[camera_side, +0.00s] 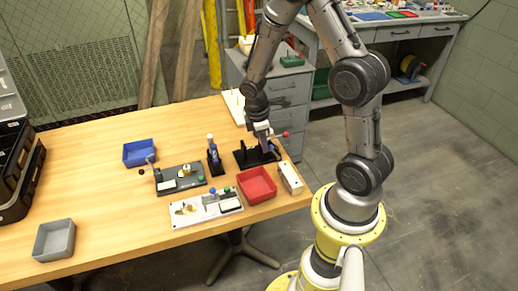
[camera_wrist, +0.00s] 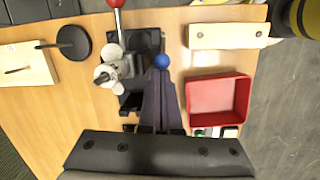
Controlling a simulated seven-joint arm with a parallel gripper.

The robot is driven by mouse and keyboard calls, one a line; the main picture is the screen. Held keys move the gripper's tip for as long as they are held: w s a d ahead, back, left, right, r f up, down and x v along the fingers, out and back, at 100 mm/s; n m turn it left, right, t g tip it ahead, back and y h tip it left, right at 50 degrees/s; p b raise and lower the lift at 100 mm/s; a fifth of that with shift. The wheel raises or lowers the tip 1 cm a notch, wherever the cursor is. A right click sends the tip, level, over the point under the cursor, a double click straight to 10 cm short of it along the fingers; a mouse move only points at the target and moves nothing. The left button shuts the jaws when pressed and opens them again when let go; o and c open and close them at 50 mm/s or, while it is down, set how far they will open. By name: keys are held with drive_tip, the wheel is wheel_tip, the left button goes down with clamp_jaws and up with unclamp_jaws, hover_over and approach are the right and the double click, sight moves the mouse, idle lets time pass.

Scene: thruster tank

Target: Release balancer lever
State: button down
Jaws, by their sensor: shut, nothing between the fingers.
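A black fixture (camera_side: 246,157) stands near the table's right end; it also shows in the wrist view (camera_wrist: 134,100). A lever with a red ball knob (camera_wrist: 115,4) reaches from it to the top edge of the wrist view, and the red knob (camera_side: 285,134) shows in the side view. A blue ball knob (camera_wrist: 162,62) is just beyond my fingertips in the wrist view; whether they touch it I cannot tell. A silver part (camera_wrist: 106,75) sits at the fixture's left. My gripper (camera_wrist: 161,78) is shut and empty, over the fixture. I cannot tell which knob is the balancer lever's.
A red bin (camera_side: 257,185) and a white block (camera_side: 291,179) stand close to the fixture. A black stand with a white-topped bottle (camera_side: 213,155), a dark board (camera_side: 180,180) and a white board (camera_side: 205,208) are to the left.

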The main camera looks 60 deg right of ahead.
drive_tip(key=shift+s+d+r, duration=0.4)
drive_tip(key=shift+s+d, duration=0.1)
drive_tip(key=shift+d, duration=0.05)
drive_tip(key=shift+r, duration=0.15)
drive_tip(key=shift+r, duration=0.65)
drive_tip(key=s+d+r, duration=0.4)
drive_tip(key=s+r, duration=0.1)
drive_tip(key=r, duration=0.2)
drive_tip(key=shift+d+r, duration=0.15)
drive_tip(key=shift+r, duration=0.05)
